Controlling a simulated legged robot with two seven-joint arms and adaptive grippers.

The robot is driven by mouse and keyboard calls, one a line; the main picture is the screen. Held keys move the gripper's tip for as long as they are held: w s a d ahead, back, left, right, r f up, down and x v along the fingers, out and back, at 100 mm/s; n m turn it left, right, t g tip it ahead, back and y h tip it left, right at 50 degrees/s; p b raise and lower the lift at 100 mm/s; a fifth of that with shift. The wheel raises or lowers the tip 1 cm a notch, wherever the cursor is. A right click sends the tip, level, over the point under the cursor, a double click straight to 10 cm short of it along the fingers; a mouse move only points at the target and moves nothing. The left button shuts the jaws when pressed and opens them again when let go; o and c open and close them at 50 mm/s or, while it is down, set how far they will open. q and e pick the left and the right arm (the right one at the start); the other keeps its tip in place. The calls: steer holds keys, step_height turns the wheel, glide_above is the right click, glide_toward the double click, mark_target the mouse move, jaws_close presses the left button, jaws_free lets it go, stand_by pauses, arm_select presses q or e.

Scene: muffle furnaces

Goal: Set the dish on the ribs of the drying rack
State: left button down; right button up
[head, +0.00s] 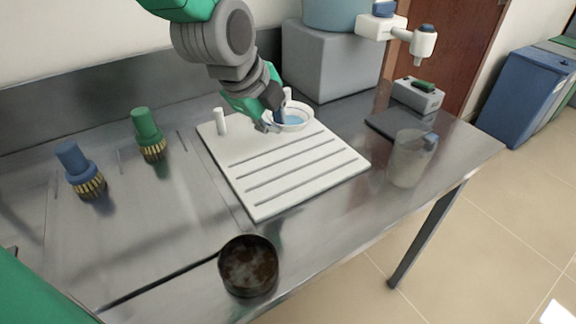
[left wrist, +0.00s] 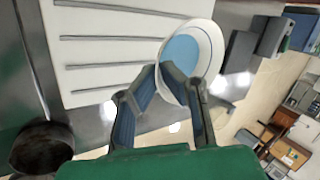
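The dish (head: 297,123) is a small white bowl with a blue inside. It is at the back of the white drying rack (head: 240,153), near a peg, and looks roughly level. I cannot tell whether it touches the rack. My left gripper (head: 272,122) is at the dish's left side. In the left wrist view, the gripper's fingertips (left wrist: 158,76) are closed on the rim of the dish (left wrist: 212,45), one finger inside and one outside. The rack's ribs (left wrist: 110,37) run beside the dish and are bare. My right gripper is not in view.
A green brush (head: 147,130) and a blue brush (head: 75,165) stand left of the rack. A dark round pan (head: 248,266) sits in front, a clear beaker (head: 408,160) to the right. A grey block (head: 325,62) stands behind the rack.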

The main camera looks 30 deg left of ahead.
mark_target(284, 168)
arm_select(q)
steer(key=f, duration=0.1)
steer(key=f+b, duration=0.1)
steer(key=f, duration=0.1)
steer(key=shift+s+d+f, duration=0.1)
steer(key=shift+d+f, duration=0.1)
steer(key=shift+f, duration=0.1)
steer(key=shift+d+f, duration=1)
steer(key=shift+d, duration=0.05)
step_height(284, 168, down, 2)
steer(key=shift+a+f+b, duration=0.1)
steer(key=shift+b, duration=0.5)
steer(key=shift+a+f, duration=0.75)
steer(key=shift+f, duration=0.05)
steer(key=shift+a, duration=0.2)
steer(key=c, duration=2)
jaws_free()
steer(key=shift+d+r, duration=0.2)
steer(key=shift+d, duration=0.5)
steer(key=shift+d+r, duration=0.15)
steer(key=shift+r, duration=0.1)
steer(key=a+p+v, duration=0.1)
steer(key=p+v, duration=0.2)
steer(key=v, duration=0.8)
steer(key=shift+s, duration=0.15)
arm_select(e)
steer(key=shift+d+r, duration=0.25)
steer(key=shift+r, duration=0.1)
